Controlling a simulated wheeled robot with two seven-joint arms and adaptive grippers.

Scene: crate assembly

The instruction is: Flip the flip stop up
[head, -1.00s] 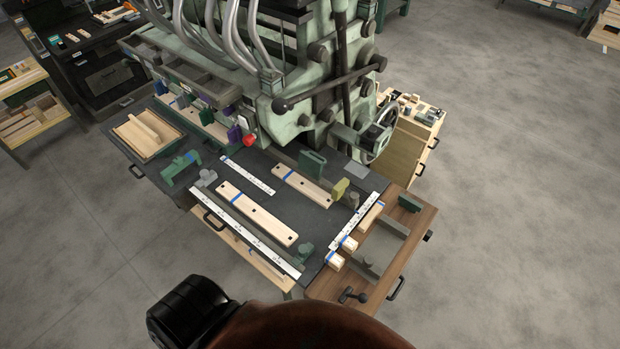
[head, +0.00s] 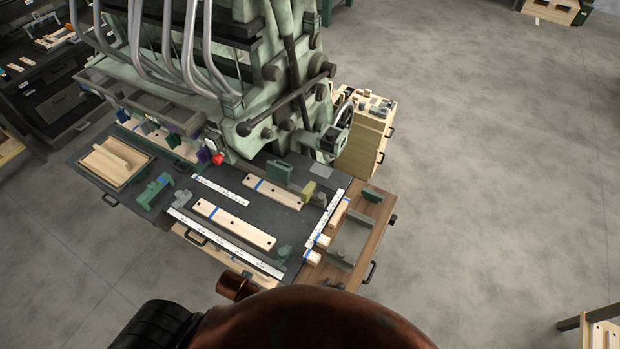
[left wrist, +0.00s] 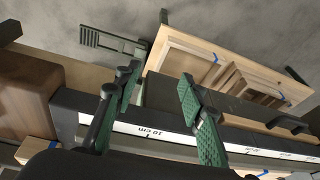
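A long white ruler (head: 225,243) runs along the front edge of the dark machine table. A small dark green piece (head: 284,253) stands near its right end. It may be the flip stop, but it is too small to tell whether it is up or down. A grey-green block (head: 182,198) sits near the ruler's left end. In the left wrist view, my left gripper (left wrist: 158,112) has its two green-padded fingers spread apart, with nothing held between them. My right gripper is not in view.
Drilled wooden boards (head: 235,224) lie on the table, with a green clamp-like part (head: 153,191) at left. A tall green machine (head: 255,110) stands behind. A brown wooden side table (head: 372,215) adjoins at right. Open grey floor (head: 480,200) lies further right.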

